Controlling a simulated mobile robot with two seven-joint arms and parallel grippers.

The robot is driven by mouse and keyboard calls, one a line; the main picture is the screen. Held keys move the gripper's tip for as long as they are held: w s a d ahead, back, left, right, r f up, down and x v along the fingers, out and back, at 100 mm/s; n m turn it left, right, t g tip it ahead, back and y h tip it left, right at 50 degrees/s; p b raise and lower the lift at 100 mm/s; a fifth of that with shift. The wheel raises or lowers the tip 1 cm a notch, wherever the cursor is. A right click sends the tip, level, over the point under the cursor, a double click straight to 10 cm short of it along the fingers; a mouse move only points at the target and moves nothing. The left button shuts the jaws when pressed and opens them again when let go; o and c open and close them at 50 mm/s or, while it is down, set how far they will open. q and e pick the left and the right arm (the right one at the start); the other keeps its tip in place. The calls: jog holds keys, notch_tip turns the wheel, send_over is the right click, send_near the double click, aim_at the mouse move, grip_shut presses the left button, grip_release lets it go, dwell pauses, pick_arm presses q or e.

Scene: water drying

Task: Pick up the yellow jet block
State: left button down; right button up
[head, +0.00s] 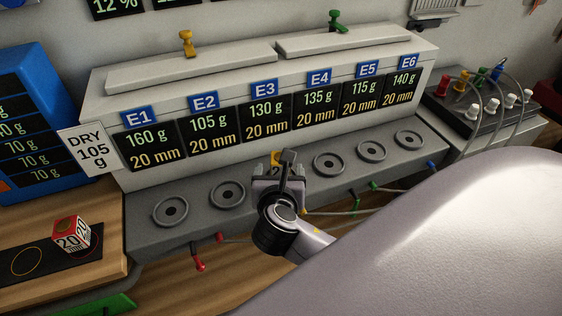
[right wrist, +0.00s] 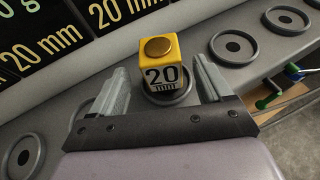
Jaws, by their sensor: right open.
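The yellow block (right wrist: 159,48) has a round gold-brown top and a "20 mm" front face. It sits on a round socket of the grey bench, below the E3 display. In the head view only a bit of the yellow block (head: 275,156) shows past my gripper. My right gripper (head: 281,176) is over that spot. In the right wrist view its open fingers (right wrist: 162,78) stand on either side of the block, with gaps at both sides. My left gripper is not in view.
Bare sockets (head: 227,194) lie on both sides of the block. The display housing (head: 240,70) rises close behind. A red-and-white block (head: 71,234) sits on a black mat at left. Colored plugs and cables (head: 355,204) run along the bench front.

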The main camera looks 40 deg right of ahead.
jog(key=x, duration=0.6)
jog(key=shift+d+f+b, duration=0.15)
jog(key=shift+f+b, duration=0.1)
jog(key=shift+b, duration=0.05)
jog(key=shift+c, duration=0.4)
jog(key=c, duration=1.1)
jog(key=shift+o, duration=0.2)
jog(key=shift+r, duration=0.15)
